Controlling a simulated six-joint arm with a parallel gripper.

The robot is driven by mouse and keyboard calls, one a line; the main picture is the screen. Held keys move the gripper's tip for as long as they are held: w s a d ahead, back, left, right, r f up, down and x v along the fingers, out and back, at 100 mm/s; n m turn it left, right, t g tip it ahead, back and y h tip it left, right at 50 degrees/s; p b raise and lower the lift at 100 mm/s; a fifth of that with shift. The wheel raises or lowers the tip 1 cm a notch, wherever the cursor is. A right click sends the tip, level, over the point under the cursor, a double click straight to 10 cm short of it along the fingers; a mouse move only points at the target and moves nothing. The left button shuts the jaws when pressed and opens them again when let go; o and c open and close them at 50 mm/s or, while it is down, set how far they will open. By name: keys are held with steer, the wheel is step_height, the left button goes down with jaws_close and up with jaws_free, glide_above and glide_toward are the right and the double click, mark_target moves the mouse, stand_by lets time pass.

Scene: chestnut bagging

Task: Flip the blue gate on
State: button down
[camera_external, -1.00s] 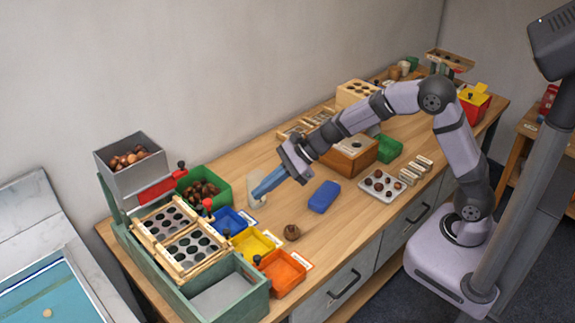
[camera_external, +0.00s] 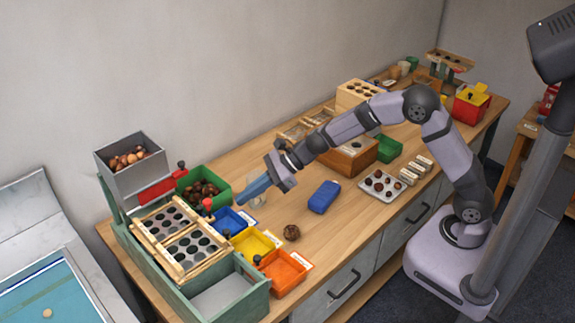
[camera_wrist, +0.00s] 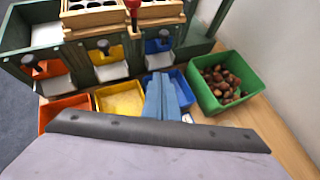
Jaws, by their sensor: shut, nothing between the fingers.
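The blue gate (camera_wrist: 153,47) is a small blue panel with a black knob on the green sorter front in the wrist view. A white chute shows below it, above the blue bin (camera_wrist: 183,86). In the external view the gate's face is hidden. My gripper (camera_wrist: 163,76) has blue fingers that are shut and empty. In the external view my gripper (camera_external: 239,201) is tilted down toward the sorter, above and just right of the blue bin (camera_external: 240,215). In the wrist view the fingertips appear below the blue gate, apart from its knob.
Yellow (camera_wrist: 103,46) and orange (camera_wrist: 45,69) gates stand left of the blue one in the wrist view. A green bin of chestnuts (camera_wrist: 250,68) is to the right. A blue block (camera_external: 324,197) and a chestnut (camera_external: 292,233) lie on the table.

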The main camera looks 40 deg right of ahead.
mark_target(203, 214)
steer(key=w+a+f+p, duration=0.1)
steer(key=w+a+p, duration=0.2)
steer(key=a, duration=0.5)
steer(key=shift+w, duration=0.5)
steer(key=shift+r+p, duration=1.55)
steer(key=shift+r, duration=0.4)
